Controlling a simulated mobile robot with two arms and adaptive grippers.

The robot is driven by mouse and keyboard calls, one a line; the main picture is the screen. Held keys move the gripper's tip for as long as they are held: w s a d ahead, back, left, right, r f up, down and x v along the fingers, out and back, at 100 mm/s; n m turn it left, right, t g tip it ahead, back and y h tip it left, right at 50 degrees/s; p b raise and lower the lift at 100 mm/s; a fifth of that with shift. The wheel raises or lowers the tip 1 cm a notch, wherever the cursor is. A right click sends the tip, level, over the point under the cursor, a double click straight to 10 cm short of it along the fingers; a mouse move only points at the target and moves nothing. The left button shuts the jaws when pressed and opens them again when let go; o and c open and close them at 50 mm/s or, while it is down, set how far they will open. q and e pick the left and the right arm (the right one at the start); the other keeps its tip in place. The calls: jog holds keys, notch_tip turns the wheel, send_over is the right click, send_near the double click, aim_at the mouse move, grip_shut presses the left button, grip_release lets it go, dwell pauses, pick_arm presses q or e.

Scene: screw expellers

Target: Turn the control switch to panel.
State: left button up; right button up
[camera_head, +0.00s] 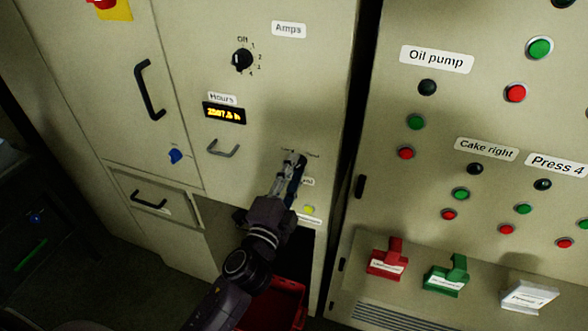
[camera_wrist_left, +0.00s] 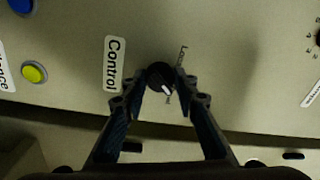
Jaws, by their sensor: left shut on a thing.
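The control switch (camera_wrist_left: 160,77) is a round black knob with a white pointer mark, seen in the left wrist view beside the white "Control" label (camera_wrist_left: 115,63). The pointer is angled toward the lower right of that view. Part of the printed position text beside the knob is hidden, so I cannot read which position it marks. My left gripper (camera_wrist_left: 159,92) has its two fingers on either side of the knob, shut on it. In the head view my left gripper (camera_head: 293,161) reaches the cabinet front and hides the switch. My right gripper is in neither view.
A yellow button (camera_head: 309,210) sits just below the left gripper. A handle (camera_head: 223,149) and the Amps selector (camera_head: 242,60) are on the same cabinet front. A red crate (camera_head: 285,301) stands below my left arm. The Oil pump panel (camera_head: 382,140) is to the right.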

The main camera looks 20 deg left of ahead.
pick_arm(q)
jog(key=shift+m, duration=0.6)
jog(key=o, duration=1.1)
jog(key=shift+o, duration=0.3)
jog(key=s, duration=1.2)
jog(key=shift+a+f, duration=0.2)
jog(key=shift+f, duration=0.25)
